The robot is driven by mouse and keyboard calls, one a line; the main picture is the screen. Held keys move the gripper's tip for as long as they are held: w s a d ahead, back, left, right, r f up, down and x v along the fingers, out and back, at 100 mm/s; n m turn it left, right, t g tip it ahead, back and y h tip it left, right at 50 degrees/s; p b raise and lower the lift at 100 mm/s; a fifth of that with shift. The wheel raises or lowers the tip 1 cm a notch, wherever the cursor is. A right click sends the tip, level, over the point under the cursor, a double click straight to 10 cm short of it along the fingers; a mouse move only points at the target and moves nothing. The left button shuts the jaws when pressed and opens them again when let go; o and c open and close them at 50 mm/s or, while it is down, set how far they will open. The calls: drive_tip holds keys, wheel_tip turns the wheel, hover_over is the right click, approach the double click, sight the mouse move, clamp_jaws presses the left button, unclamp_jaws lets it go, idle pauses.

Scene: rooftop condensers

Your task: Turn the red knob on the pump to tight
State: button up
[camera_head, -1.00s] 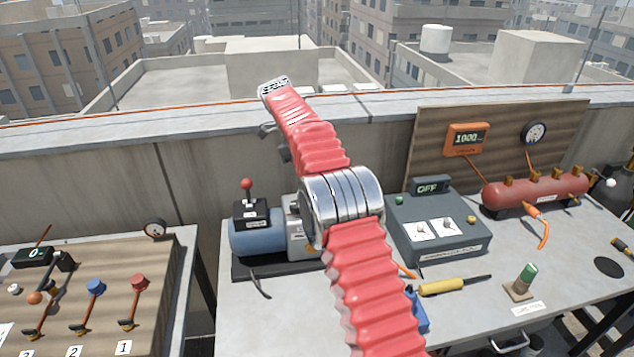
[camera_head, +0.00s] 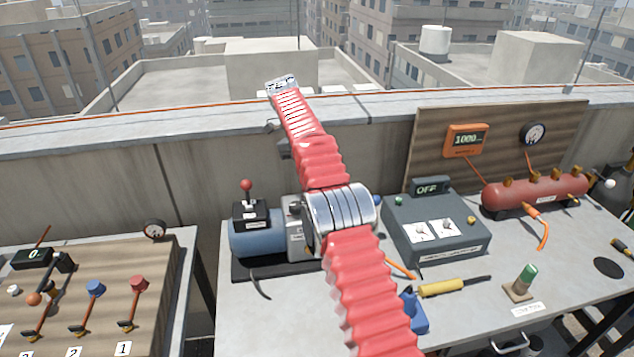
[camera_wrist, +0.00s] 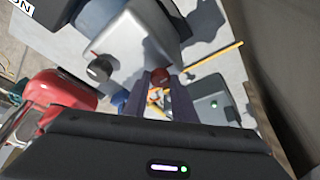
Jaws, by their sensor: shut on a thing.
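The pump, with a blue motor (camera_head: 258,238) and a grey body (camera_head: 297,232), stands on the bench left of my arm. In the wrist view its grey body (camera_wrist: 122,38) fills the upper middle. The red knob (camera_wrist: 158,77) shows between the fingertips of my gripper (camera_wrist: 160,82), which is shut on it. The fingers partly cover the knob, so its turned position cannot be told. In the head view my arm hides the knob and the gripper's fingertips.
A dark grey switch box reading OFF (camera_head: 437,225) stands right of the pump. A yellow-handled tool (camera_head: 442,287) and a blue object (camera_head: 415,312) lie in front. A lever panel (camera_head: 100,290) is at left; a red tank (camera_head: 537,192) is at right.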

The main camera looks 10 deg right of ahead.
drive_tip(key=o, duration=1)
drive_tip(key=shift+o, duration=0.2)
drive_tip(key=shift+r, duration=0.1)
drive_tip(key=shift+r, duration=0.25)
drive_tip(key=s+d+r+n+t+y, duration=0.2)
drive_tip(key=s+r+n+t, duration=0.2)
drive_tip(key=s+r+n, duration=1.2)
drive_tip(key=s+f+n+t, duration=0.2)
drive_tip(key=s+f+n, duration=0.3)
drive_tip(key=s, duration=0.7)
drive_tip(key=s+f+n+t+y, duration=0.1)
drive_tip(key=s+f+n, duration=0.4)
drive_tip(key=s, duration=0.8)
drive_tip(key=shift+s+a+n+t, duration=0.15)
drive_tip(key=shift+a+n+t, duration=0.1)
drive_tip(key=shift+n+t, duration=0.5)
